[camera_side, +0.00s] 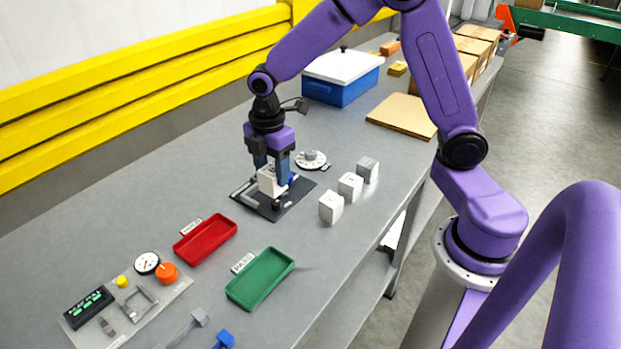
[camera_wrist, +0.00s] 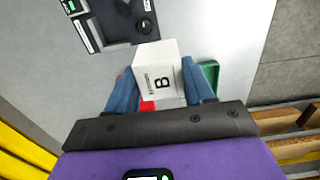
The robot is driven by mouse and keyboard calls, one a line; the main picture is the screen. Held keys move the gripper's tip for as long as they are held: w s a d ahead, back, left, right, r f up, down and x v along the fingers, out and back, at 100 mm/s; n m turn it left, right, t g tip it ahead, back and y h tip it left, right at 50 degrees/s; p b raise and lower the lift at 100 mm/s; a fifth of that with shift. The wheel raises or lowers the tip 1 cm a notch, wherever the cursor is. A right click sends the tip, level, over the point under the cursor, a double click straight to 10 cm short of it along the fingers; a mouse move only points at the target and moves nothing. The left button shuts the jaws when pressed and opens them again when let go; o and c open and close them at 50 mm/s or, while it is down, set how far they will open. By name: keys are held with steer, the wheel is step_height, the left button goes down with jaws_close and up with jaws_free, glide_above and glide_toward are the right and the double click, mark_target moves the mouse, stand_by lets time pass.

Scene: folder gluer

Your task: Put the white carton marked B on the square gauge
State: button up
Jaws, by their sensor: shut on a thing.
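My gripper (camera_side: 273,174) is shut on a white carton (camera_side: 266,183). In the wrist view the carton (camera_wrist: 157,72) shows a black B on the face towards the camera, between the two blue fingers of my gripper (camera_wrist: 158,80). The square gauge (camera_side: 273,212) is a dark plate with a metal fence along its left side. In the side view the carton is over the gauge; I cannot tell whether it touches the plate. In the wrist view the gauge (camera_wrist: 118,30) shows beyond the carton, partly hidden by it.
Three white cartons (camera_side: 350,186) stand in a row to the right of the gauge. A round dial (camera_side: 311,160) is behind it. A red tray (camera_side: 206,239) and a green tray (camera_side: 260,279) lie nearer the front. A blue bin (camera_side: 341,88) stands at the back.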

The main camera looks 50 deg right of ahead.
steer(key=shift+w+d+f, duration=0.55)
steer(key=shift+w+f, duration=0.8)
steer(key=shift+f, duration=0.2)
steer(key=shift+w+d+f, duration=0.55)
steer(key=shift+w+f, duration=0.75)
steer(key=shift+f, duration=0.25)
steer(key=shift+w+d+f, duration=0.55)
steer(key=shift+w+f, duration=0.8)
steer(key=shift+f, duration=0.2)
steer(key=o, duration=1.1)
steer(key=shift+r, duration=0.1)
